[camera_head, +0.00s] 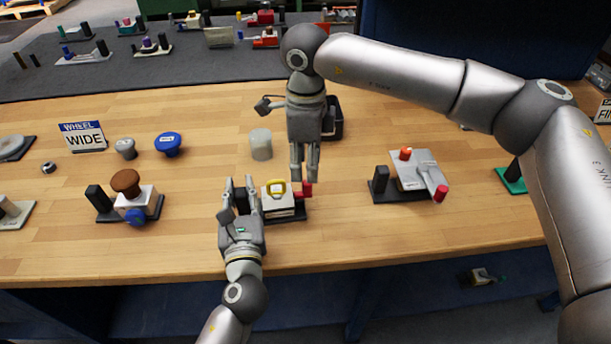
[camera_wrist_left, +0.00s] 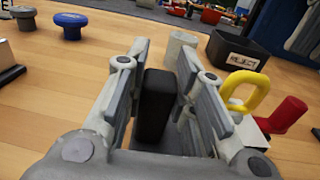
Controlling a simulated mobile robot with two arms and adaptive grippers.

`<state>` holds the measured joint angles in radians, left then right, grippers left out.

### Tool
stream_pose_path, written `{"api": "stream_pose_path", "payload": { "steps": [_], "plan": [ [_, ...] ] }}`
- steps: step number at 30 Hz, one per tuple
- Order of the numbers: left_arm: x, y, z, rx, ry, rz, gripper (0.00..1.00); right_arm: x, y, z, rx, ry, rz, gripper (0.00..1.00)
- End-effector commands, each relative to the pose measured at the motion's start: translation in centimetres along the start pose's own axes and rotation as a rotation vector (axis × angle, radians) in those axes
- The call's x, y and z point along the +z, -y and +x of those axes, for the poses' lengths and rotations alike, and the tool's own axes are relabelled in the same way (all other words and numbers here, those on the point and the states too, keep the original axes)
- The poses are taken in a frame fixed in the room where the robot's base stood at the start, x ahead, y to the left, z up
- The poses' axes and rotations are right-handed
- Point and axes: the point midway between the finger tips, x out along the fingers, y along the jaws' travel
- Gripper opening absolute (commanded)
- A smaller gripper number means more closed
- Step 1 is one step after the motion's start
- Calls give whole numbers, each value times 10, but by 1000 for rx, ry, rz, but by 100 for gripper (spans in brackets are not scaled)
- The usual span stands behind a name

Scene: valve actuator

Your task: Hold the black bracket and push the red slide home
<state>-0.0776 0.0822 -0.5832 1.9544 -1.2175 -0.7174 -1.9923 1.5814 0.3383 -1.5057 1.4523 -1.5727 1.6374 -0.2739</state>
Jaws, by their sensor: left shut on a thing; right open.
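The black bracket (camera_wrist_left: 154,105) stands upright between the fingers of my left gripper (camera_wrist_left: 157,85) in the left wrist view, and the gripper is shut on it. In the head view my left gripper (camera_head: 240,188) covers most of the bracket. To its right, on the same black base, is a light block (camera_head: 279,204) with a yellow loop handle (camera_head: 275,188). The red slide (camera_head: 304,190) sticks out of the block's right side; it also shows in the left wrist view (camera_wrist_left: 284,116). My right gripper (camera_head: 305,172) is open and empty, pointing down just above the red slide.
A grey cylinder (camera_head: 261,145) and a black reject bin (camera_head: 333,118) stand behind. A unit with a brown knob (camera_head: 126,183) is at left, and another with an orange button (camera_head: 405,154) at right. Bare wood lies in front, up to the table edge.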

Motion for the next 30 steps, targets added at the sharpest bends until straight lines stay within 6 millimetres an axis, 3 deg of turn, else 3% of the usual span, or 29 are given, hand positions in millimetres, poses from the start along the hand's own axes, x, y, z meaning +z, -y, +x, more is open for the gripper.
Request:
{"api": "stream_pose_path", "payload": {
  "steps": [3, 9, 23, 24, 30],
  "plan": [
    [-6, 2, -1, -5, -11, -2, 0, 1, 0, -26, -2, 1, -1, 40],
    [-6, 2, -2, -5, -12, -2, 0, 1, -1, -52, 0, 1, -1, 40],
    [-6, 2, -2, -6, -12, -2, 0, 1, -1, -58, 1, -1, -1, 40],
    [-6, 2, -2, -6, -12, -2, 25, 1, -1, -58, 1, -1, -1, 40],
    [-4, 2, -1, -4, -8, -1, 49, 1, -1, -58, 1, 0, -1, 40]
  ]
}}
